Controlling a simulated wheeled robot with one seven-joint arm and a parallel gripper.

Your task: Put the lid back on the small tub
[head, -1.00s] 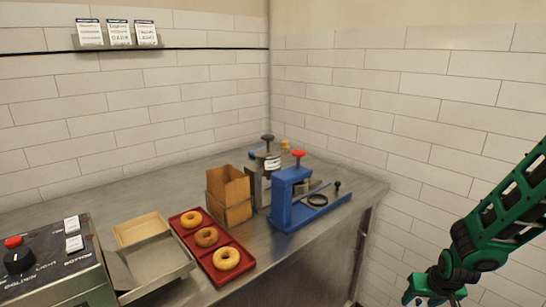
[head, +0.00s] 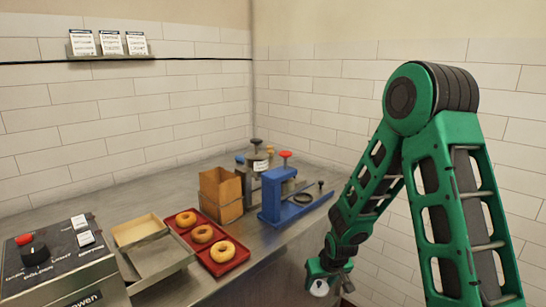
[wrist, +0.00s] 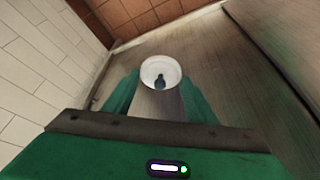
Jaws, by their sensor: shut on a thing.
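My gripper (head: 325,278) hangs at the lower middle of the head view, off the counter's right front edge. It is shut on a small white round piece, which looks like the lid (head: 319,288). In the wrist view the lid (wrist: 152,70) sits between the fingertips (wrist: 160,88), with a dark spot or knob at its middle. I cannot tell which thing is the small tub. A labelled container (head: 261,166) stands partly hidden behind the blue press.
The blue press (head: 270,196) stands near the counter's right end, beside a brown paper bag (head: 212,190) in a holder. A red tray (head: 232,265) holds bagels. A control box (head: 62,270) is at lower left. Bare counter (head: 250,240) lies right of the tray.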

